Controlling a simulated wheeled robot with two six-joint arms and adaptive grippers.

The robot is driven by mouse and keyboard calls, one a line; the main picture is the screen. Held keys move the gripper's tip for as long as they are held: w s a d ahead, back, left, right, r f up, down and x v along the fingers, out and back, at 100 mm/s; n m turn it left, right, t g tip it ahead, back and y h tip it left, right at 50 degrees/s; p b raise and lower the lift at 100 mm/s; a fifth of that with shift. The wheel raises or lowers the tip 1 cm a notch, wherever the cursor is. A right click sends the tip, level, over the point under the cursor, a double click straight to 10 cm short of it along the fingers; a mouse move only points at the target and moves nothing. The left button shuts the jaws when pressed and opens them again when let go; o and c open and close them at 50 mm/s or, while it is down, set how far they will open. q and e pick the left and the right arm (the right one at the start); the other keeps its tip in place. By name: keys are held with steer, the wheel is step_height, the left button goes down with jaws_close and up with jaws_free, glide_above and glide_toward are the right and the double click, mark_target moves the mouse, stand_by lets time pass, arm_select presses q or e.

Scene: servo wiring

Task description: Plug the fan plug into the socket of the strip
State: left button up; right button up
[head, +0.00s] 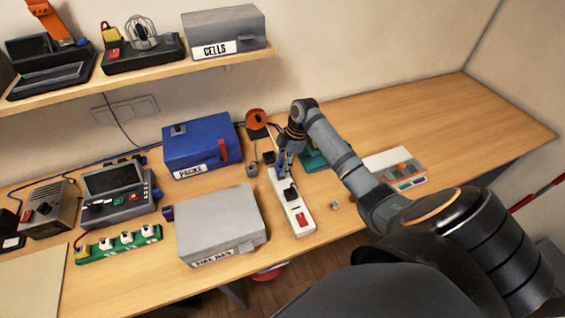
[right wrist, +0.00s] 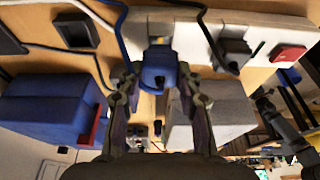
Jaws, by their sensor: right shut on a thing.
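The white strip (head: 305,228) lies on the table in front of my right arm. It has a red switch (head: 300,217) at its near end and a black plug (head: 290,192) seated beside it. My right gripper (head: 285,164) is over the far part of the strip. In the right wrist view my right gripper (right wrist: 158,90) is shut on a blue plug (right wrist: 158,68), and the strip (right wrist: 203,42) is just beyond the plug. I cannot tell whether its pins are in a socket. The black plug (right wrist: 235,53) is to its right. My left gripper is not in view.
A blue box (head: 205,148) and a grey box (head: 217,222) stand left of the strip. A green strip with white plugs (head: 120,245) lies farther left. A light tray (head: 395,166) is to the right. The table's far right is clear.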

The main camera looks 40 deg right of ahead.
steer(key=shift+f+b, duration=0.75)
steer(key=shift+f, duration=0.5)
steer(key=o, duration=1.2)
steer(key=shift+o, duration=0.2)
steer(key=v, duration=1.2)
steer(key=shift+d+f, duration=0.1)
